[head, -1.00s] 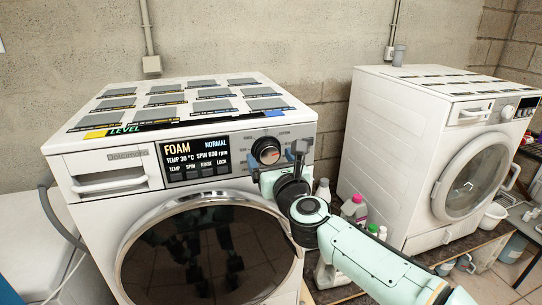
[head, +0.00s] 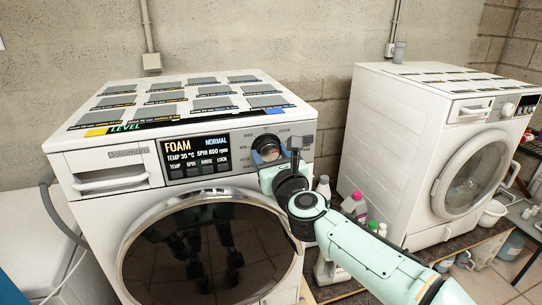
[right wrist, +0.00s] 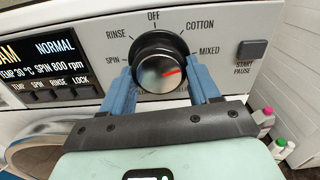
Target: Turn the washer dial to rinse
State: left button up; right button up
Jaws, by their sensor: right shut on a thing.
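The washer (head: 90,225) on the left carries a round dial (head: 266,142) with a dark rim and a silver face. In the right wrist view the dial (right wrist: 158,70) has a red mark pointing right and slightly up, toward the MIXED label (right wrist: 209,51). The RINSE label (right wrist: 117,35) is at the dial's upper left, between SPIN and OFF. My right gripper (head: 279,155) is shut on the dial, with one blue-grey finger on each side of it. My left gripper is not in view.
The washer's display (head: 196,156) reads FOAM, NORMAL. A START PAUSE button (right wrist: 251,48) lies right of the dial. Bottles (head: 354,205) stand beside the washer, behind my right arm. A second white washer (head: 395,150) stands at the right.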

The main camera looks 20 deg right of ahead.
jog(key=n+p, duration=0.1)
jog(key=n, duration=0.5)
jog(key=shift+d+r+n+p, duration=0.1)
jog(key=shift+d+n+p, duration=0.05)
jog(key=shift+n+p, duration=0.2)
jog(key=n+p, duration=0.2)
jog(key=n, duration=0.4)
jog(key=shift+r, duration=0.15)
jog(key=n+p, duration=0.2)
jog(key=n, duration=0.3)
jog(key=shift+n+p, duration=0.3)
jog(key=shift+n, duration=0.05)
pick_arm(q)
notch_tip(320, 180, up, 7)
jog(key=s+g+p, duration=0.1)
jog(key=p, duration=0.1)
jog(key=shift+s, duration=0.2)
pick_arm(e)
jog(key=shift+n, duration=2.2)
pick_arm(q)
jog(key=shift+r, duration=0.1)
pick_arm(e)
jog(key=o, duration=1.1)
jog(key=shift+c, duration=0.2)
jog(key=shift+s, duration=0.1)
